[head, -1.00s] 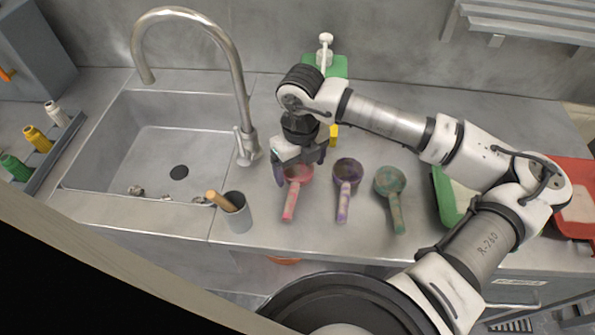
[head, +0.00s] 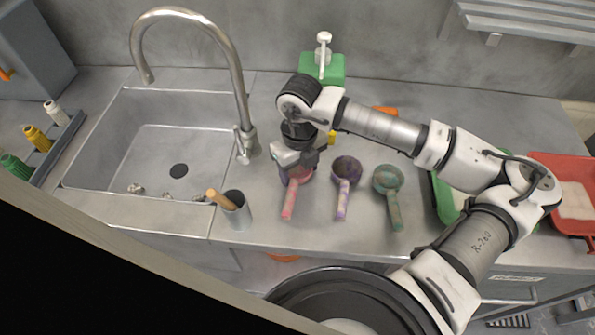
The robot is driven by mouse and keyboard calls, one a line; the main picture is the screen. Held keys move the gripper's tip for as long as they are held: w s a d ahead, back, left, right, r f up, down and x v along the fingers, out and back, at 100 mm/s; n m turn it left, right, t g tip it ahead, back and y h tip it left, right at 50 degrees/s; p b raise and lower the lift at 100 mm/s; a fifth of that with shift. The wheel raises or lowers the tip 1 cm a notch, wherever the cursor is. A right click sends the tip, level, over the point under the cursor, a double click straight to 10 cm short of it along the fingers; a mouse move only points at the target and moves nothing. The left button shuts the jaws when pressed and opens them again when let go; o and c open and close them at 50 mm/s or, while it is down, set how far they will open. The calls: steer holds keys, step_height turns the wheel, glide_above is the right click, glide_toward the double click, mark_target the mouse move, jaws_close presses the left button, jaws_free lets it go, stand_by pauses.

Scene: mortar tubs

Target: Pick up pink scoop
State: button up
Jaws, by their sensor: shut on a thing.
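The pink scoop (head: 289,204) lies on the steel counter right of the sink, with its handle toward the front edge. My gripper (head: 294,172) is over its bowl end and shut on it; the gripper hides much of the bowl. The scoop appears to be still at counter height; I cannot tell whether it is lifted. A purple scoop (head: 343,188) and a green-and-brown scoop (head: 389,190) lie in a row to its right.
A grey cup (head: 237,214) with a wooden handle stands left of the pink scoop. The sink (head: 122,205) and tall faucet (head: 243,117) are further left. A green dispenser (head: 323,68) stands behind. Green (head: 443,204) and red (head: 560,164) trays are right.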

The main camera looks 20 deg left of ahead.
step_height(320, 180, up, 20)
steer(key=b, duration=0.4)
stand_by(1.2)
